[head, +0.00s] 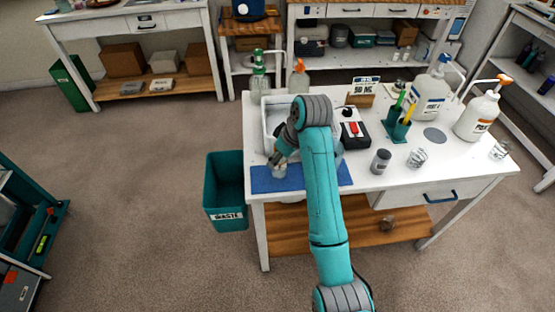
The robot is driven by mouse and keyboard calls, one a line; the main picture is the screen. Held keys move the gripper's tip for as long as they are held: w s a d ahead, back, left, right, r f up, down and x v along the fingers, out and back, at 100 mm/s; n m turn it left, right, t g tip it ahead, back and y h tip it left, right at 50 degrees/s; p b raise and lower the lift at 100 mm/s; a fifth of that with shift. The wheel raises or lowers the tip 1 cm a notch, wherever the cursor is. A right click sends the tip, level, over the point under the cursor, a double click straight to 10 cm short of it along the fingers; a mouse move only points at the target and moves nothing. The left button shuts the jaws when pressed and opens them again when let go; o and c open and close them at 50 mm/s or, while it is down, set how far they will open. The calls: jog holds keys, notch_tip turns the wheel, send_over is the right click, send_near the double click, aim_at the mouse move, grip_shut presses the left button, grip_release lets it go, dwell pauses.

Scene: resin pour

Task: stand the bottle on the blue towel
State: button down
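The blue towel (318,176) lies flat along the left front edge of the white table. Its middle is partly covered by my arm. My gripper (278,161) points down over the left part of the towel. A small pale, clear-looking thing (279,172), perhaps the bottle, is right at the fingertips, over or on the towel. It is too small and too covered to tell whether the fingers hold it or whether it touches the towel. Larger bottles stand elsewhere: a green-topped one (259,82), an orange-topped one (299,82) and white pump bottles (431,97) (477,116).
A white tray (268,132) lies behind the towel, partly hidden by my arm. A dark device with a red part (354,134), a grey can (381,161) and clear cups (417,158) stand to the right. A teal waste bin (226,190) stands on the floor left of the table.

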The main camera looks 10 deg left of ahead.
jog(key=shift+f, duration=1.25)
jog(key=shift+f, duration=0.1)
jog(key=shift+c, duration=2.3)
grip_release()
